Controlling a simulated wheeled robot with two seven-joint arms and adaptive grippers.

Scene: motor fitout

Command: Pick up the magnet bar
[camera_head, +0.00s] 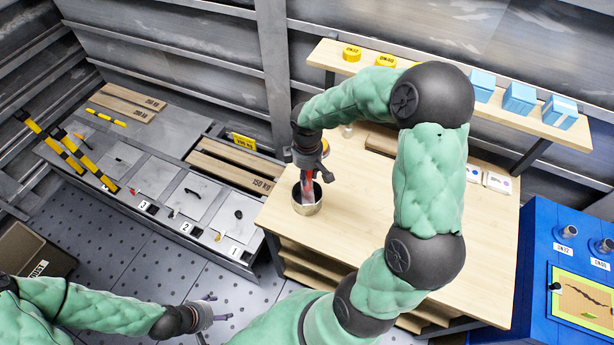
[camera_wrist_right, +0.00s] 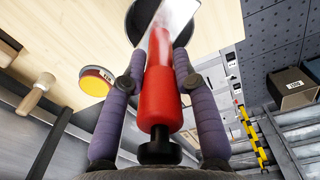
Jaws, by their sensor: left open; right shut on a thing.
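The magnet bar has a red handle (camera_wrist_right: 160,95) with a black end knob and a shiny metal bar. My right gripper (camera_head: 308,172) is shut on the red handle, its two purple fingers on either side in the right wrist view (camera_wrist_right: 162,75). In the head view the magnet bar (camera_head: 308,183) points down at a round metal pot (camera_head: 308,208) on the wooden workbench. Its lower end is at the pot's mouth; I cannot tell how deep it reaches. My left gripper (camera_head: 222,307) is open and empty, low over the floor.
The workbench (camera_head: 460,240) has bare wood right of the pot, partly behind my right arm. A blue cabinet (camera_head: 538,250) stands right. Grey numbered bays (camera_head: 190,195) lie left. A round red and yellow item (camera_wrist_right: 97,82) is near the pot.

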